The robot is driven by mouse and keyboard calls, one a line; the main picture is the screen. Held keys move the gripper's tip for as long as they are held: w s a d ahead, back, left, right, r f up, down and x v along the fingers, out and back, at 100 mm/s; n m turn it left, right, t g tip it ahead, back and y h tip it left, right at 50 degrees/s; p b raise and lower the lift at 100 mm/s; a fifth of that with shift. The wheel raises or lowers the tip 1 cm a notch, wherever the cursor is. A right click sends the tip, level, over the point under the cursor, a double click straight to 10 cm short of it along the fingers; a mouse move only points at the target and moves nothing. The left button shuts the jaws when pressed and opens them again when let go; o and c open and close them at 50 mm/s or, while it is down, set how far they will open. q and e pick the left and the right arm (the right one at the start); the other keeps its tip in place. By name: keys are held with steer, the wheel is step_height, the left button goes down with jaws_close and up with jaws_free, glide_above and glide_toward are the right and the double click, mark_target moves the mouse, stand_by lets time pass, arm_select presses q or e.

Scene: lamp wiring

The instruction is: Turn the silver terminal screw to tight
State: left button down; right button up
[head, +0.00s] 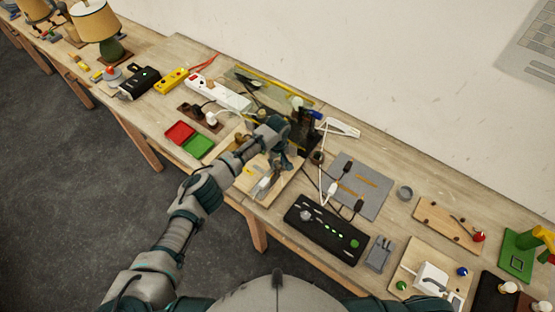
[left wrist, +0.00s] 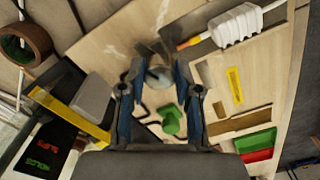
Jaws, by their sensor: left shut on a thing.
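My left gripper (head: 285,145) reaches over a pale wooden board on the workbench, and its own arm partly covers that spot in the head view. In the left wrist view, the silver terminal screw (left wrist: 159,76) shows as a round grey head between the blue fingertips of the left gripper (left wrist: 158,68). The gripper is shut on it. A green screw (left wrist: 170,120) sits on the wooden board (left wrist: 110,45) below it in the picture. The screw's slot and its tightness cannot be made out. My right gripper is not in view.
A red tray (head: 180,132) and a green tray (head: 198,146) lie left of the arm. A white power strip (head: 218,94) lies behind them. A black box with green lights (head: 325,228) and a grey mat (head: 358,185) lie to the right. A tape roll (left wrist: 25,45) is near the gripper.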

arm_select(q)
steer(key=shift+d+r+m, duration=0.1)
steer(key=shift+m, duration=0.8)
steer(key=m+p, duration=0.1)
steer(key=m, duration=0.2)
steer(key=shift+m, duration=0.4)
steer(key=m, duration=0.5)
steer(key=shift+p, duration=0.35)
steer(key=m, duration=0.6)
steer(key=shift+m, duration=0.4)
steer(key=m, duration=0.5)
steer(key=shift+w, duration=0.15)
steer(key=shift+m, duration=0.3)
steer(key=c, duration=0.8)
jaws_free()
